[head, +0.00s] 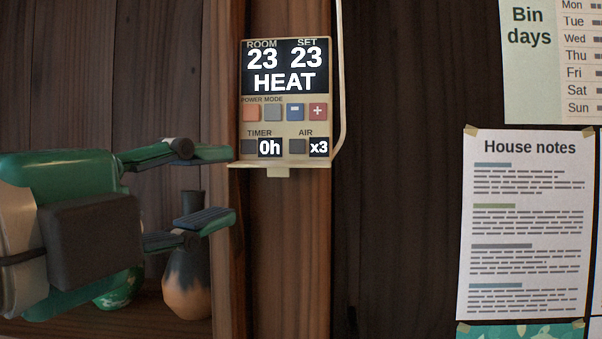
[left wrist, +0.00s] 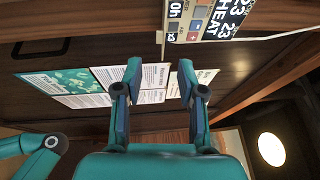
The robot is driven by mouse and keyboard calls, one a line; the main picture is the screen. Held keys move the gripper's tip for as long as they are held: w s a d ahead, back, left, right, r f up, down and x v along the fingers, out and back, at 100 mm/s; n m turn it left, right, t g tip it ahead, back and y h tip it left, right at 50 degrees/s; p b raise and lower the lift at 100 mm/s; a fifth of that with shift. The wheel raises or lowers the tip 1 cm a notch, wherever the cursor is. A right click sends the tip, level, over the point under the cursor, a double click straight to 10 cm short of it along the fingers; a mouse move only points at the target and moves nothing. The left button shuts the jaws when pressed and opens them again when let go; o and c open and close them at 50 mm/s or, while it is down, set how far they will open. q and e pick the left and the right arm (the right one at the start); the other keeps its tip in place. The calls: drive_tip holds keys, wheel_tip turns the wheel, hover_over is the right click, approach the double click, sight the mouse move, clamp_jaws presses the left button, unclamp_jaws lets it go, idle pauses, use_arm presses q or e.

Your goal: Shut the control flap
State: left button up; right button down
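The control panel (head: 283,125) is a beige unit on a wooden post, with a lit display reading 23, 23 and HEAT. Its buttons and the timer and air row are uncovered. The control flap (head: 280,165) stands open at the panel's lower edge, seen nearly edge-on as a thin beige ledge with a small tab below. The panel also shows sideways at the top of the left wrist view (left wrist: 200,20). My left gripper (head: 232,185) is open and empty, just left of and slightly below the flap. Its upper fingertip is close to the flap's left end; contact is unclear.
A dark and orange vase (head: 187,280) stands in the alcove behind my left gripper, with a green round object (head: 118,292) beside it. A pale cable runs down the panel's right side. Notice sheets (head: 524,220) hang at right. The dark wall between is clear.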

sight(276, 172)
use_arm(q)
drive_tip(key=p+x, duration=0.1)
drive_tip(key=x, duration=1)
drive_tip(key=shift+w, duration=0.1)
